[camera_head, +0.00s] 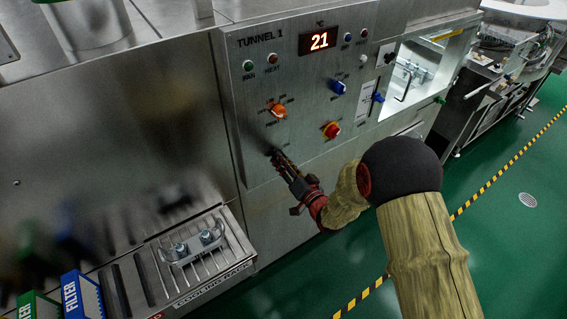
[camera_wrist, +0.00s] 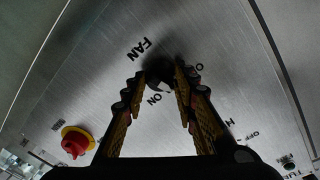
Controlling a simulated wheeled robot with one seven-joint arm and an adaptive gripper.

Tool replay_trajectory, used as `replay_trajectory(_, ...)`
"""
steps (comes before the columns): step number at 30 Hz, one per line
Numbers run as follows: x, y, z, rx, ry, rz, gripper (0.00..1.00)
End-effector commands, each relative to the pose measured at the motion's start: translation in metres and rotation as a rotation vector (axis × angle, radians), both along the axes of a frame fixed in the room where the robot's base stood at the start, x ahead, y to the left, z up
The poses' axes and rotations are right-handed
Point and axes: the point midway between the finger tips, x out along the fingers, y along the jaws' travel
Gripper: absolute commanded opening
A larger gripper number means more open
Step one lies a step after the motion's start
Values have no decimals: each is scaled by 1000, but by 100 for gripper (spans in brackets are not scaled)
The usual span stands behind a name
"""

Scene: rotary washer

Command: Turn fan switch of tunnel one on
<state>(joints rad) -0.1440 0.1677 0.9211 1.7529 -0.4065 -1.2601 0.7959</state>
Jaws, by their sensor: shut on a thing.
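The TUNNEL 1 control panel (camera_head: 250,75) is a brushed metal plate on the machine's front. The black fan switch (camera_wrist: 160,73) sits beside the word FAN in the wrist view, with ON printed next to it. My gripper (camera_head: 276,155) reaches the panel's lower left in the head view. In the wrist view my gripper (camera_wrist: 163,80) has its two fingers around the fan switch, shut on it. The fingers and shadow partly hide the knob, so its exact pointing direction is unclear.
Above my gripper is an orange knob (camera_head: 277,110). A red and yellow emergency knob (camera_head: 331,130) and a blue knob (camera_head: 338,87) lie to the right. The display (camera_head: 319,40) reads 21. A ribbed metal tray (camera_head: 235,235) juts out below left. Green floor is open at right.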

Motion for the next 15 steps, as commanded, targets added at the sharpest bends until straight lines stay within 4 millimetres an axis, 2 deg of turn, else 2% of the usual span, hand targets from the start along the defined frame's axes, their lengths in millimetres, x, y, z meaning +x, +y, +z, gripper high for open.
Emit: replay_trajectory(15, 1, -2, 1, 404, 274, -1, 3)
